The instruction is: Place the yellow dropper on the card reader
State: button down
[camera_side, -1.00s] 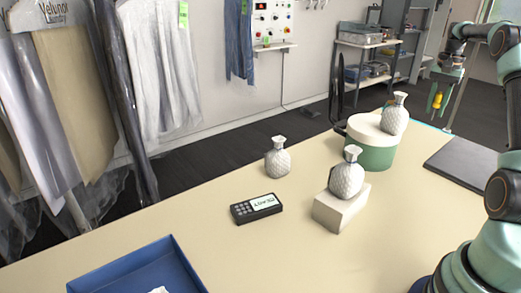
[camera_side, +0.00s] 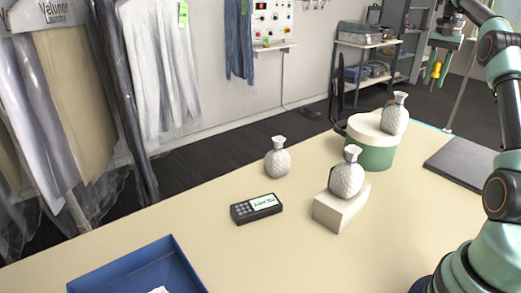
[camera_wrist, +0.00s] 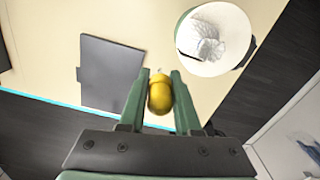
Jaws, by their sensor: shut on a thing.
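The yellow dropper (camera_side: 436,70) hangs in my gripper (camera_side: 437,64), high above the far right part of the table. In the wrist view the dropper (camera_wrist: 160,95) sits between the two green fingers of my gripper (camera_wrist: 160,92), which is shut on it. The card reader (camera_side: 256,208) is a small black device with a keypad and a pale screen. It lies flat on the table, left of the white block, and its top is bare. The gripper is far behind and to the right of it. The card reader does not show in the wrist view.
White textured bottles stand on the table (camera_side: 278,162), on a white block (camera_side: 340,207) and on a green round box with a white lid (camera_side: 371,153). A blue tray (camera_side: 175,262) is at the front left. A dark flat panel (camera_side: 468,165) lies at the right.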

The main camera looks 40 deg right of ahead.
jog(key=w+a+n, duration=0.4)
jog(key=w+a, duration=0.6)
jog(key=a, duration=0.1)
jog(key=n, duration=1.2)
send_over(256, 205)
notch_tip(256, 205, down, 25)
jog(key=shift+d+f, duration=0.1)
jog(key=c, duration=0.6)
grip_release()
jog(key=shift+f, duration=0.1)
